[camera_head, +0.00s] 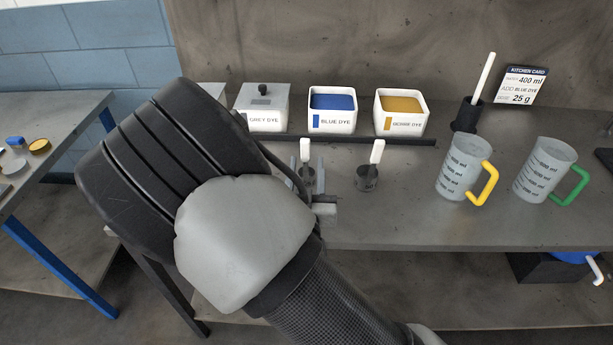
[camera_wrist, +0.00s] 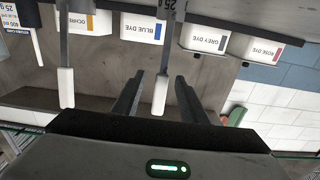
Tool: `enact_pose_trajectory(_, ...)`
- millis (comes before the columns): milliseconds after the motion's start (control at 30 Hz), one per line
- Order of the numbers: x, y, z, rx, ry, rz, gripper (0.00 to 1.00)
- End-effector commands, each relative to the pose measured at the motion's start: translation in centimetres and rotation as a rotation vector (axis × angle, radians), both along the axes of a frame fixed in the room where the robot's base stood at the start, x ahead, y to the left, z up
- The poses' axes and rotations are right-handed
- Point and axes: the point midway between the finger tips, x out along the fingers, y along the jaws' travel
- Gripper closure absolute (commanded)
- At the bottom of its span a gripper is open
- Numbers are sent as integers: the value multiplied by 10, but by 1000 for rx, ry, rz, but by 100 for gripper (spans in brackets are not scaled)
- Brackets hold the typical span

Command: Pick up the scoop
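Two scoops with white upright handles and small dark grey cups stand on the bench. The left scoop (camera_head: 305,151) is partly hidden by my gripper (camera_head: 307,178); the right scoop (camera_head: 376,152) stands clear. In the wrist view, my gripper (camera_wrist: 159,78) is open, with one finger on each side of a scoop's white handle (camera_wrist: 160,96). Gaps show between the handle and both fingers, so it is not clamped. The other scoop's white handle (camera_wrist: 66,87) is outside the fingers, to the left in that view.
Behind the scoops are tubs of grey dye (camera_head: 263,122), blue dye (camera_head: 332,124) and ochre dye (camera_head: 400,123), behind a dark rail (camera_head: 355,140). Measuring jugs with yellow (camera_head: 460,165) and green (camera_head: 543,170) handles, a dark holder (camera_head: 467,115) and a card (camera_head: 522,85) stand right.

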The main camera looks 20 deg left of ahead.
Motion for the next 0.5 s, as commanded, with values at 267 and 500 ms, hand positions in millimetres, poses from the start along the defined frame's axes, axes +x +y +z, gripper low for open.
enact_pose_trajectory(267, 22, 6, 1, 1, 1, 0, 61)
enact_pose_trajectory(500, 55, 17, 5, 0, 0, 0, 61)
